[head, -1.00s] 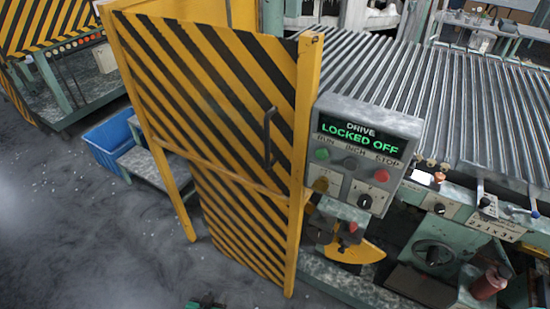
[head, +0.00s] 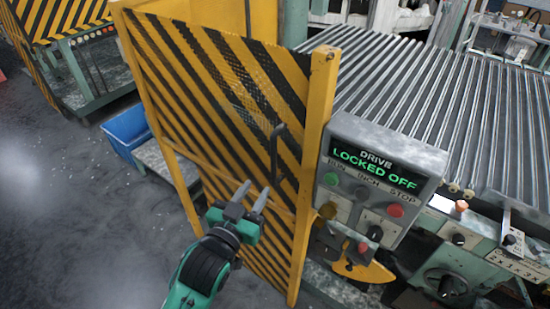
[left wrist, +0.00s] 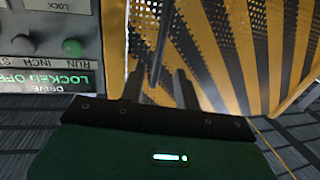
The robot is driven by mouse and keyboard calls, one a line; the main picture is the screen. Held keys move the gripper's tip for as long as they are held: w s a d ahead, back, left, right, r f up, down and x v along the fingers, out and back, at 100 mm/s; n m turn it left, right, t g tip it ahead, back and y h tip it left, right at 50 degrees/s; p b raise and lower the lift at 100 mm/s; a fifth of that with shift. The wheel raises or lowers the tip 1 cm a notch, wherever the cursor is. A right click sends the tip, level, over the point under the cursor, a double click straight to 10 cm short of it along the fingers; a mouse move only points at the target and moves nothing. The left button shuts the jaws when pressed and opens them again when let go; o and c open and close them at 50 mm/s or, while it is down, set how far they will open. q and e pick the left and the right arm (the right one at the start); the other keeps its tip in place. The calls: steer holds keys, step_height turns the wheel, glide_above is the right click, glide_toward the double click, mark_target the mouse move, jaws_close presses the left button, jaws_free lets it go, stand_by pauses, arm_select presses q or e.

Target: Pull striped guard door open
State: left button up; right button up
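The striped guard door (head: 215,110), yellow and black, stands upright in its yellow frame and looks closed. Its dark vertical handle (head: 276,150) is near the door's right edge, beside the frame post. My left gripper (head: 254,192) is in front of the door, below and left of the handle in the head view. Its two fingers are apart with nothing held. In the left wrist view the handle (left wrist: 162,42) shows beyond the open fingers (left wrist: 160,88), roughly in line with the gap; contact is not visible. My right gripper is not in view.
A grey control box (head: 378,170) reading "DRIVE LOCKED OFF" stands just right of the door post; it also shows upside down in the left wrist view (left wrist: 50,75). A ribbed roller bed (head: 440,100) lies behind it.

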mark_target(272, 164)
arm_select(q)
steer(key=p+x, duration=0.3)
steer(key=x, duration=0.6)
steer(key=shift+w+d, duration=0.1)
steer(key=shift+w, duration=0.15)
steer(key=shift+w+d+f, duration=0.1)
steer(key=shift+w+d, duration=0.2)
steer(key=shift+w, duration=0.35)
jaws_close()
